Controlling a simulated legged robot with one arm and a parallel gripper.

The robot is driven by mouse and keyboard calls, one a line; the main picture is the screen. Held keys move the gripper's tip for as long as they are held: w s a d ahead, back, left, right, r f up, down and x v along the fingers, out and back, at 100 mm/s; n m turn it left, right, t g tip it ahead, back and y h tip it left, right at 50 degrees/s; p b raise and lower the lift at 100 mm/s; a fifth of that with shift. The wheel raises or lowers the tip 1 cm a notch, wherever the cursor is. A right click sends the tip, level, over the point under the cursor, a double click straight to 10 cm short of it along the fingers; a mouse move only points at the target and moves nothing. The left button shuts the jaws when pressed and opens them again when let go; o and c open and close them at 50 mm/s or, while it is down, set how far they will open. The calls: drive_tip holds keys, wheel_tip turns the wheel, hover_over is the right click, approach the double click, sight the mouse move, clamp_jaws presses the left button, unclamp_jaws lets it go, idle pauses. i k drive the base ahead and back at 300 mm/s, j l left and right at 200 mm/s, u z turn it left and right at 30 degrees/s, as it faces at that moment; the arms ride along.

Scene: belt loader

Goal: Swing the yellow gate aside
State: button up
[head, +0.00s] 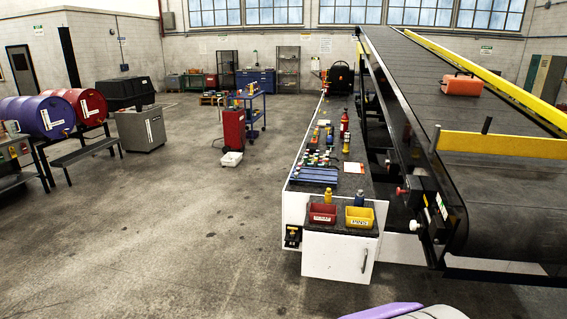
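The yellow gate (503,145) is a flat yellow bar lying across the lower part of the dark conveyor belt (412,75), at the right of the head view. Its left end is near a short dark post at the belt's near side, and its right end runs out of the picture. An orange case (462,84) sits on the belt farther up, beyond the gate. My gripper is not in view; only a purple and grey part, apparently mine, shows at the bottom edge.
A long bench (292,204) with bottles and small items runs beside the belt. Red (323,213) and yellow (360,217) bins stand on its near cabinet (338,257). Open concrete floor (170,230) lies to the left.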

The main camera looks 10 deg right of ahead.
sight(482, 143)
drive_tip(key=i+z, duration=0.25)
drive_tip(key=z, duration=0.25)
drive_tip(key=i+z, duration=0.3)
drive_tip(key=z, duration=0.2)
drive_tip(key=i+j+z, duration=0.2)
drive_tip(key=z, duration=0.3)
drive_tip(key=i+j+z, duration=0.2)
drive_tip(key=z, duration=0.3)
